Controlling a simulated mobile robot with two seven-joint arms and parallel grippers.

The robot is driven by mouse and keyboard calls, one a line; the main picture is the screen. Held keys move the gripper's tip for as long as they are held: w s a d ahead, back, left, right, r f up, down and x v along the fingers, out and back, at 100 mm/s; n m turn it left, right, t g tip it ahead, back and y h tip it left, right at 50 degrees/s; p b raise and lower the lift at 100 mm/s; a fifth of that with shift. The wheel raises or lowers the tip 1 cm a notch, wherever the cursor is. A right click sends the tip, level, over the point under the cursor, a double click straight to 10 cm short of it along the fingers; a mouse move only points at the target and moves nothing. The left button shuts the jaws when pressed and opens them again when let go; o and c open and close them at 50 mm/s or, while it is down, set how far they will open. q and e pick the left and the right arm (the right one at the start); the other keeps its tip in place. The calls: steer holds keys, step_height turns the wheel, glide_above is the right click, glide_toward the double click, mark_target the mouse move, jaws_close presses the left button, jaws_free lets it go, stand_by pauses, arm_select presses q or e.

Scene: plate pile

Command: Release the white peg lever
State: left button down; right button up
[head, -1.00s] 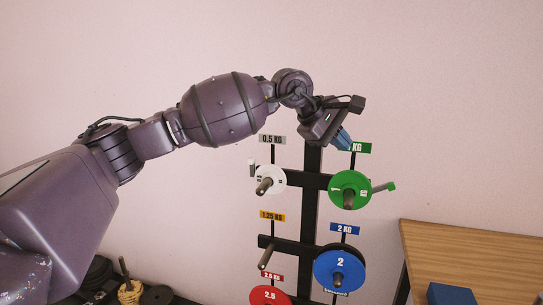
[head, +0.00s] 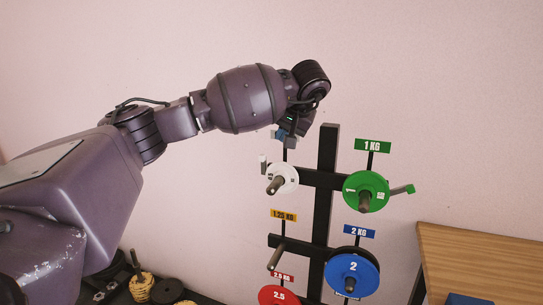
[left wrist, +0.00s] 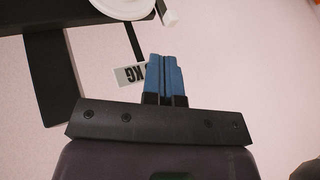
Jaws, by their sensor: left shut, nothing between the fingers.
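The lever also shows in the left wrist view (left wrist: 168,15), at the top beside the plate's edge (left wrist: 125,8). My left gripper (head: 281,135) is above the white plate and lever, pointing down. In the left wrist view its blue fingers (left wrist: 165,75) are together and empty, apart from the lever. The fingers overlap the edge of the white peg's label (left wrist: 130,75). My right gripper is not in view.
A blue plate (head: 352,275) and a red plate (head: 279,296) hang lower. A wooden table (head: 480,255) stands at right. Wall space above is free.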

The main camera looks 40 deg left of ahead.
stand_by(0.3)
arm_select(q)
steer(key=b, duration=0.1)
glide_toward(266, 165)
step_height(266, 165, down, 3)
steer(key=a, duration=0.2)
steer(key=shift+w+a+f, duration=0.3)
steer(key=shift+w+f, duration=0.05)
steer(key=shift+w, duration=0.2)
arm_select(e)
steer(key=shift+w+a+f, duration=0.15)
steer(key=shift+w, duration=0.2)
arm_select(q)
steer(key=shift+a, duration=0.1)
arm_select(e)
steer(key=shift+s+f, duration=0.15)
